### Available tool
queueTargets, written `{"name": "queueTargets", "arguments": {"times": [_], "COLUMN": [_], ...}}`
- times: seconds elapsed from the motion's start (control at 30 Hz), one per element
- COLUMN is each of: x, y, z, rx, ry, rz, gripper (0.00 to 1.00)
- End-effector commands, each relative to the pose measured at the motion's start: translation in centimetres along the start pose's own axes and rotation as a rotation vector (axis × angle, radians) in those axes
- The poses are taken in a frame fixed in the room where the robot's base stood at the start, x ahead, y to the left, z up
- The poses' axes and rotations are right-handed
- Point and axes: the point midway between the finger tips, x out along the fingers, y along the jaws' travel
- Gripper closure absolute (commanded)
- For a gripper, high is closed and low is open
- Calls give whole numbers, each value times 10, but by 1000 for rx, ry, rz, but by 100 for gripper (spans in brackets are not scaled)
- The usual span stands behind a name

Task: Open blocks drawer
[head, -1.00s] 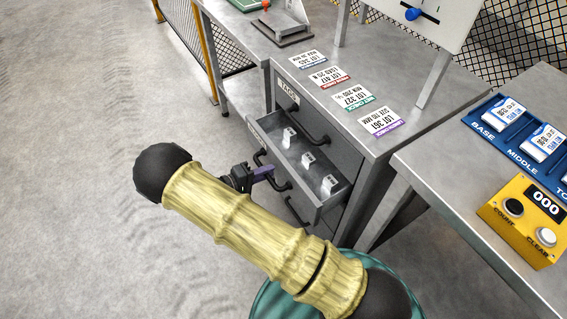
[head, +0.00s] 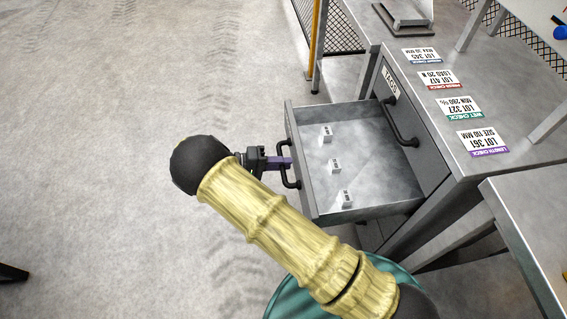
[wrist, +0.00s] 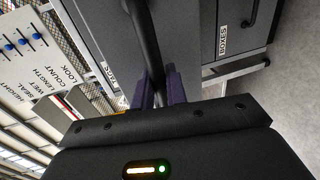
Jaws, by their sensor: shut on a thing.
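A grey drawer (head: 375,165) is pulled far out of the cabinet, just below the closed drawer labelled TAGS (head: 391,84). It holds three small pale blocks (head: 335,165) set in a row. My gripper (head: 285,162) is at the left of the drawer front, with its purple fingers at the dark bar handle (head: 284,146). In the wrist view the fingers (wrist: 158,84) are shut around the handle (wrist: 143,35). A label on the drawer front (wrist: 108,73) shows there, too small to read surely. My arm hides part of the floor below.
Another drawer labelled BOXES (wrist: 222,40) is shut beside it in the wrist view. The cabinet top carries several lot cards (head: 456,106). A bench (head: 530,200) stands at the right.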

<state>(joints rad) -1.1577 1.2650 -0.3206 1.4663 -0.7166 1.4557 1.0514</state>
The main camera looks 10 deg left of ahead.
Motion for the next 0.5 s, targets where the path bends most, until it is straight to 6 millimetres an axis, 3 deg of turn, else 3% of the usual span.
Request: {"name": "queueTargets", "arguments": {"times": [0.23, 0.27, 0.33, 0.5], "x": [0, 0, 0, -1], "y": [-1, -1, -1, -1], "z": [1, 1, 1, 0], "rx": [0, 0, 0, 0], "ry": [-1, -1, 0, 2], "rz": [-2, -2, -1, -1], "gripper": [100, 80, 68, 68]}}
